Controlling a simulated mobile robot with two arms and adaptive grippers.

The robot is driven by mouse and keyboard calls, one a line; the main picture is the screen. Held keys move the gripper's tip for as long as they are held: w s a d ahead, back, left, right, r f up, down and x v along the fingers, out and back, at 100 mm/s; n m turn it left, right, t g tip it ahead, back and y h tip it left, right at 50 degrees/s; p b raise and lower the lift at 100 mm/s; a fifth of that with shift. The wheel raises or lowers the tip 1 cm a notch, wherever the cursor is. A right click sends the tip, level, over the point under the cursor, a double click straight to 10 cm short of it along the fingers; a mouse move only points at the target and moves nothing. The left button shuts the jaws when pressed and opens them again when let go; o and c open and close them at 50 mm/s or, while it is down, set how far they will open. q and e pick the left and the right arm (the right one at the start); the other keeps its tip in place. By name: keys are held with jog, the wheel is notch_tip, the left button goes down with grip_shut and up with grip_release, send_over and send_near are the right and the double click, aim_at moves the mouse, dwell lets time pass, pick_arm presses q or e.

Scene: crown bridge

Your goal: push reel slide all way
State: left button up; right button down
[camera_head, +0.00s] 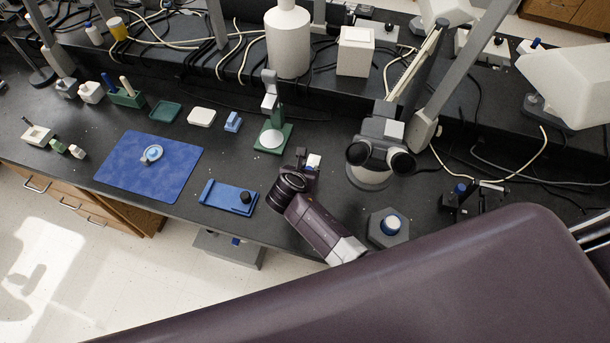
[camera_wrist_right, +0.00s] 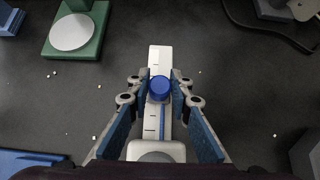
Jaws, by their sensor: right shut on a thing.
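The reel slide is a long white body (camera_wrist_right: 160,56) with a round blue knob (camera_wrist_right: 159,88) on it, in the middle of the right wrist view. My right gripper (camera_wrist_right: 160,98) is shut on the blue knob, with a blue-padded finger on each side of it. In the head view my right gripper (camera_head: 304,160) is low over the front part of the black bench, and a white end of the slide (camera_head: 314,161) shows beside it. The gripper hides most of the slide there. My left gripper is in neither view.
A green stand with a white disc (camera_head: 271,139) is behind and left of the gripper. A blue tray (camera_head: 220,197) lies left, a microscope (camera_head: 377,150) stands right, and a grey hexagonal block (camera_head: 375,230) is near the front edge. Bare bench surrounds the slide.

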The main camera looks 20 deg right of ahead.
jog(key=w+d, duration=0.1)
jog(key=w, duration=0.1)
jog(key=w+d, duration=0.2)
jog(key=shift+w+f, duration=0.1)
jog(key=shift+w, duration=0.05)
jog(key=c, duration=1.7)
grip_release()
jog(key=shift+c, duration=0.2)
jog(key=v, duration=1.2)
